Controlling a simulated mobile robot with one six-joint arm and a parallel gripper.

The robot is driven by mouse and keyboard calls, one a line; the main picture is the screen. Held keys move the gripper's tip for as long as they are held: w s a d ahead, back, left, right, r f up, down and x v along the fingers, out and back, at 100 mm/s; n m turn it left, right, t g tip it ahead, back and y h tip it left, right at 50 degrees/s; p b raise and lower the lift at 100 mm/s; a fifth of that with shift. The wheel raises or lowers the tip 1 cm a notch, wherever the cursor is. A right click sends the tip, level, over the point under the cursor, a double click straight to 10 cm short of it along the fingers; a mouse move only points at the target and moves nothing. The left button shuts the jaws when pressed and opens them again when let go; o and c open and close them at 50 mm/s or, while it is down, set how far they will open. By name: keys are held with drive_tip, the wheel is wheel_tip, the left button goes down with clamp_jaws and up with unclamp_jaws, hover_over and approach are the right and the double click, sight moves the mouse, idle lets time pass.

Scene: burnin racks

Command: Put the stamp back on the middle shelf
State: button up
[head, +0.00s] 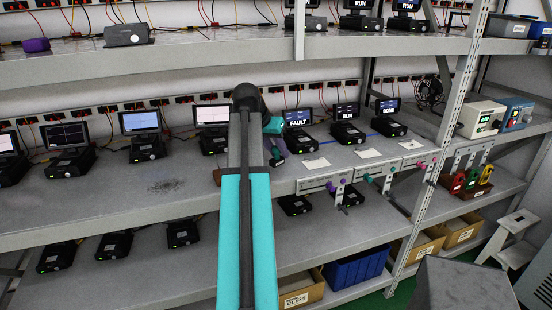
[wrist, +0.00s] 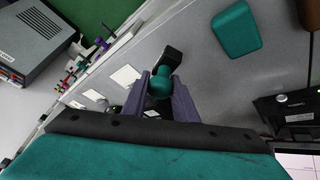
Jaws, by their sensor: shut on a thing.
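The stamp (wrist: 172,59), with a round teal handle and a black base, is between the purple fingers of my gripper (wrist: 163,84) in the wrist view. The fingers are shut on its handle, and the base points away from them. In the head view my gripper (head: 281,150) is low over the middle shelf (head: 195,192), right of my arm. The stamp is too small and covered to make out well there. I cannot tell whether its base touches the shelf.
Small testers with screens, such as the FAULT unit (head: 299,138), line the middle shelf. White cards (head: 316,163) lie near its front edge. A rack upright (head: 438,150) stands to the right.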

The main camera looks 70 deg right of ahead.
drive_tip(key=shift+w+d, duration=0.1)
drive_tip(key=shift+w+d+p, duration=0.3)
drive_tip(key=shift+w+d, duration=0.1)
drive_tip(key=shift+a+f+p, duration=0.15)
drive_tip(key=shift+f+p, duration=0.3)
drive_tip(key=shift+f, duration=0.5)
drive_tip(key=shift+f+p, duration=0.3)
drive_tip(key=shift+f, duration=0.55)
drive_tip(key=shift+f, duration=0.15)
drive_tip(key=o, duration=0.8)
drive_tip(key=shift+o, duration=0.2)
drive_tip(key=shift+r, duration=0.2)
drive_tip(key=b+v, duration=0.2)
drive_tip(key=v, duration=0.5)
drive_tip(key=shift+r, duration=0.15)
